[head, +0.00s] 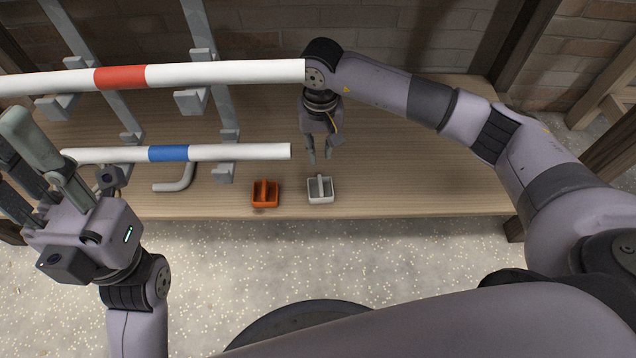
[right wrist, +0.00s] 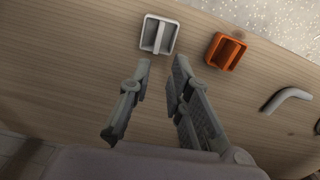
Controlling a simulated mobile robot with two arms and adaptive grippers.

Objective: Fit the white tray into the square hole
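The white tray (head: 312,198) is a small square with a raised bar across its middle. It sits upright on the wooden bench near its front edge, and it also shows in the right wrist view (right wrist: 147,45). My right gripper (head: 320,157) points down just behind the white tray, apart from it. Its two fingers (right wrist: 161,68) are spread with nothing between them. My left gripper (head: 14,150) is at the left edge, away from the tray, its fingers apart and empty. I cannot make out a square hole in either view.
A similar orange tray (head: 265,203) sits left of the white one. A grey bent pipe (head: 176,185) lies further left. White poles with a red band (head: 120,76) and a blue band (head: 168,153) rest on grey brackets. The bench (head: 420,180) is clear on the right.

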